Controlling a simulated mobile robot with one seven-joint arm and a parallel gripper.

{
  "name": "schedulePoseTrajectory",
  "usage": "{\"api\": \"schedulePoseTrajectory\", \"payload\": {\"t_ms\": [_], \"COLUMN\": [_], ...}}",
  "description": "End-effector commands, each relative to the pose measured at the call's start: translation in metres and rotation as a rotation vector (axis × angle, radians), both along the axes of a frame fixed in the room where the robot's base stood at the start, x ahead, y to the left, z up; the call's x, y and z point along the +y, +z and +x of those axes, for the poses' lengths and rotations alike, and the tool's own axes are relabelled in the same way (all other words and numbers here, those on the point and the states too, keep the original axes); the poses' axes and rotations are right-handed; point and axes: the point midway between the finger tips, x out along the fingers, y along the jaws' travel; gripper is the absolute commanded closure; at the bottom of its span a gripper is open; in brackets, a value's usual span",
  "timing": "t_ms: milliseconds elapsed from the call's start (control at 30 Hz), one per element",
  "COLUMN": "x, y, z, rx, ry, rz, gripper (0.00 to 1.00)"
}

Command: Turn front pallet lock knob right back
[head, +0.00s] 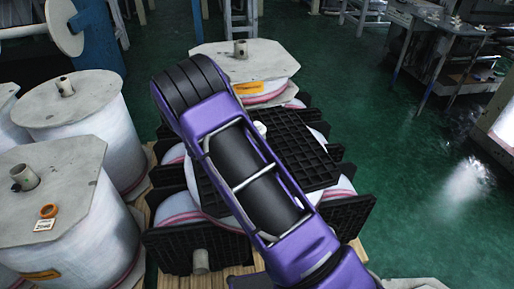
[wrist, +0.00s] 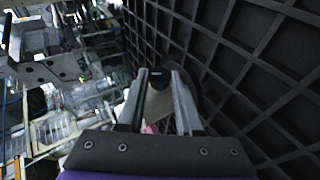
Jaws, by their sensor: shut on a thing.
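In the wrist view my gripper (wrist: 160,75) has its two fingers either side of a dark round knob (wrist: 190,84) on a black gridded pallet wall (wrist: 255,70). The fingertips hide part of the knob, so its turned angle cannot be read. In the head view my purple arm covers the middle, and the gripper and knob are hidden. The black gridded pallet (head: 298,150) shows there, with more black panels (head: 205,245) around wrapped film rolls.
Large white film rolls (head: 85,115) with grey octagonal end plates stand close on the left. Another roll (head: 245,60) stands behind. Green floor (head: 400,150) is clear to the right, up to metal benches (head: 440,30).

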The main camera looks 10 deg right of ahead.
Motion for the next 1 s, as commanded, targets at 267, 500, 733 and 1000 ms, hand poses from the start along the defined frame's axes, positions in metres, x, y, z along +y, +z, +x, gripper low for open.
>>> {"api": "schedulePoseTrajectory", "payload": {"t_ms": [267,500,733,1000], "x": [0.0041,0.0038,0.0034,0.0033], "y": [-0.0056,-0.0084,-0.0098,-0.0101], "z": [0.0004,0.0001,0.0001,-0.0001], "rx": [0.001,0.001,0.002,0.001], "ry": [0.005,0.002,0.000,-0.001], "rz": [-0.248,-0.404,-0.488,-0.518], "gripper": [1.00,1.00,1.00,1.00]}}
